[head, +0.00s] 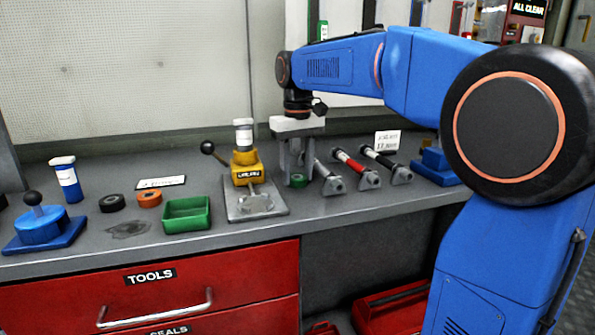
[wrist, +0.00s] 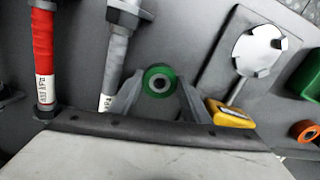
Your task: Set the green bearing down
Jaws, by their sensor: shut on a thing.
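The green bearing (head: 299,181) is a short green ring with a dark centre. My gripper (head: 296,178) points down over the bench with its fingertips on either side of the bearing, shut on it. In the wrist view the bearing (wrist: 151,80) sits between the tips of the two grey fingers (wrist: 160,88), its hole facing the camera. The bearing is very low, at or just above the bench top (head: 330,215); I cannot tell if it touches.
A yellow press on a grey plate (head: 245,208) stands close on the left. Grey, red and black cylinders (head: 350,162) lie close on the right. A green tray (head: 187,214), an orange ring (head: 149,199) and a black ring (head: 112,203) are farther left.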

